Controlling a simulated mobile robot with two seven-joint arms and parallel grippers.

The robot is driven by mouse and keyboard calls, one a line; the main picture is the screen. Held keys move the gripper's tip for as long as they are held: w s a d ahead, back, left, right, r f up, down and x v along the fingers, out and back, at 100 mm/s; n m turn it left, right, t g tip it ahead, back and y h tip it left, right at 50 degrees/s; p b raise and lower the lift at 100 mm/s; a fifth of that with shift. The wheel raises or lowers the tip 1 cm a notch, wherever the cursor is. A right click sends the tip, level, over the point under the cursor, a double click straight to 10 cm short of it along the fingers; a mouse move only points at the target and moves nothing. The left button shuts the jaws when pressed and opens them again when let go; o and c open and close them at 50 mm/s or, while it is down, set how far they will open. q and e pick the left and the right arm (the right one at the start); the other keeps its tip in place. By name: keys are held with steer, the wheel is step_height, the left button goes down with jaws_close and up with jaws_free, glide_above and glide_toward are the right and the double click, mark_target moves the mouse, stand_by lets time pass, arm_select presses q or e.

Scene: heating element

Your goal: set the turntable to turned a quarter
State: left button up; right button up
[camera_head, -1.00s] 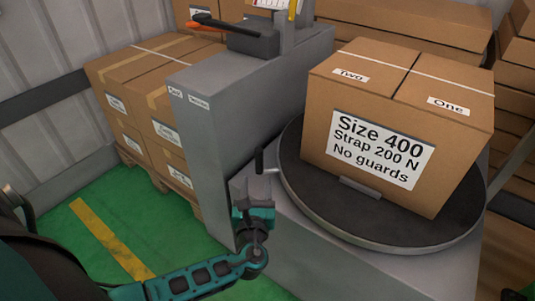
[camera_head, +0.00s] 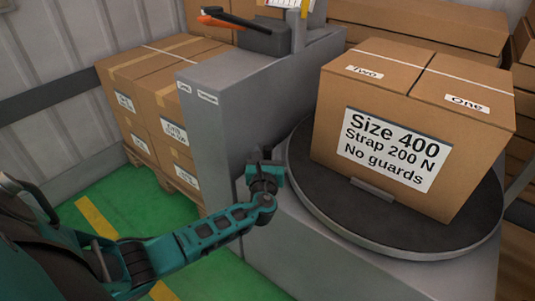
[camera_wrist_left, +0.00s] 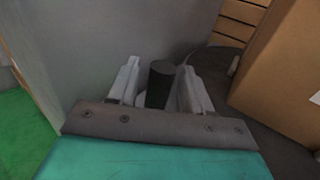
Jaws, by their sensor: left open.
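The turntable (camera_head: 335,203) is a dark round disc on a grey base, at the right of the head view. A brown box (camera_head: 473,160) labelled "Size 400" stands on it, with its printed label facing me. My left gripper (camera_head: 264,160) is at the disc's left edge and hides the turntable's handle in the head view. In the left wrist view the dark upright handle (camera_wrist_left: 160,82) stands between the two fingers of the open left gripper (camera_wrist_left: 157,68). I cannot tell whether either finger touches it. My right gripper is not in view.
A tall grey machine housing (camera_head: 235,115) stands just behind and left of my left gripper. A black lever with an orange part (camera_head: 220,18) is on top. Stacked boxes (camera_head: 150,85) on a pallet stand at the left. The green floor (camera_head: 150,205) there is clear.

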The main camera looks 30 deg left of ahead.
arm_select(q)
jaws_close()
stand_by(0.3)
steer(key=shift+s+d, duration=0.15)
